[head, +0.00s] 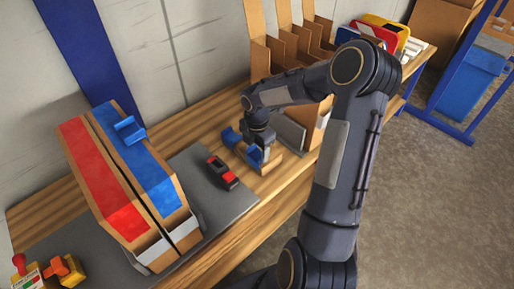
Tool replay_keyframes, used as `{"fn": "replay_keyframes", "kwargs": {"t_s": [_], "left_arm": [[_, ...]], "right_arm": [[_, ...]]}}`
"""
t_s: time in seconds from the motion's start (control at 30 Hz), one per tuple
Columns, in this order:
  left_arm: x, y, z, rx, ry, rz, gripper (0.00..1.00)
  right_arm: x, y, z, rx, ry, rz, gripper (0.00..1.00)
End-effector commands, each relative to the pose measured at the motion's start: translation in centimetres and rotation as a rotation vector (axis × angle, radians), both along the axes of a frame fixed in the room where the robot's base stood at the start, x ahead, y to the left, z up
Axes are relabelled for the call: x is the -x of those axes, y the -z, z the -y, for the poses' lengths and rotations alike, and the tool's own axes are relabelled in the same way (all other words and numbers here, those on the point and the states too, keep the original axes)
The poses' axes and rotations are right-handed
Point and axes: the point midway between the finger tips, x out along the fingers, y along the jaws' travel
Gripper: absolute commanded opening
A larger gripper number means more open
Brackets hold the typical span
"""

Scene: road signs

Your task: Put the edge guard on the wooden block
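A blue piece with two raised ends, which looks like the edge guard (230,138), is at the middle of the bench in the head view. A light wooden block (270,163) is directly beside and below it. My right gripper (262,145) points down over the two. Its fingertips are hidden or too small to make out, so I cannot tell whether it grips the guard. I also cannot tell whether the guard touches the block. My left gripper is not in view.
Two tall boxes, one red-topped (88,165) and one blue-topped (150,175), stand on the left with a blue handle-like piece (128,130) on top. A black-and-red tool (222,172) lies on the grey mat (205,190). Stamps (68,268) are front left.

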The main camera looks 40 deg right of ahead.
Motion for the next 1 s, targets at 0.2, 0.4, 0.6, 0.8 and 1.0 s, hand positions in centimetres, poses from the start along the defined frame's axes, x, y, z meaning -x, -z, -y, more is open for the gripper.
{"fn": "replay_keyframes", "kwargs": {"t_s": [0.2,0.4,0.6,0.8,1.0], "left_arm": [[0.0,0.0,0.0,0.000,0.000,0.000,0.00],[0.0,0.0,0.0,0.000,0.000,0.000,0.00],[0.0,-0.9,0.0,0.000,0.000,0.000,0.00],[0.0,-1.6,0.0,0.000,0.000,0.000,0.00],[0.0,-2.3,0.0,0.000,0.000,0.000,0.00]], "right_arm": [[0.0,0.0,0.0,0.000,0.000,0.000,0.77],[0.0,-0.1,0.0,0.000,0.000,0.001,0.77],[0.0,-1.9,0.0,0.001,0.001,0.003,0.77],[-0.1,-6.2,0.0,0.003,0.000,0.005,0.77],[-0.1,-10.4,0.0,0.001,0.000,0.004,0.77]]}}
